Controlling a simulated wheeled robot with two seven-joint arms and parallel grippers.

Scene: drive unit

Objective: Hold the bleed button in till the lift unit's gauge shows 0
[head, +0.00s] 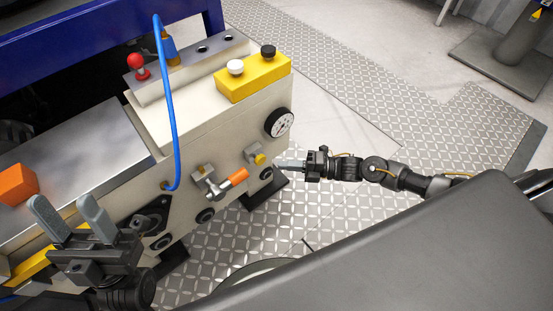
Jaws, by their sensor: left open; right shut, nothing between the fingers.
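The lift unit (140,190) is a cream cabinet at the left of the head view. Its round gauge (279,123) is on the right end of the front face; the needle is too small to read. Below the gauge, a small yellow button (259,158) sticks out of a grey block; it looks like the bleed button. My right gripper (278,164) is shut and empty, its fingertips just right of the yellow button. I cannot tell whether they touch it. My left gripper (64,201) is open and empty, with fingers upward, in front of the unit's left part.
An orange-handled valve (232,182) sits left of the yellow button. A blue hose (170,110) arches down the front. A yellow box (253,77) with white and black buttons and a red knob (136,63) are on top. An orange block (17,185) lies left.

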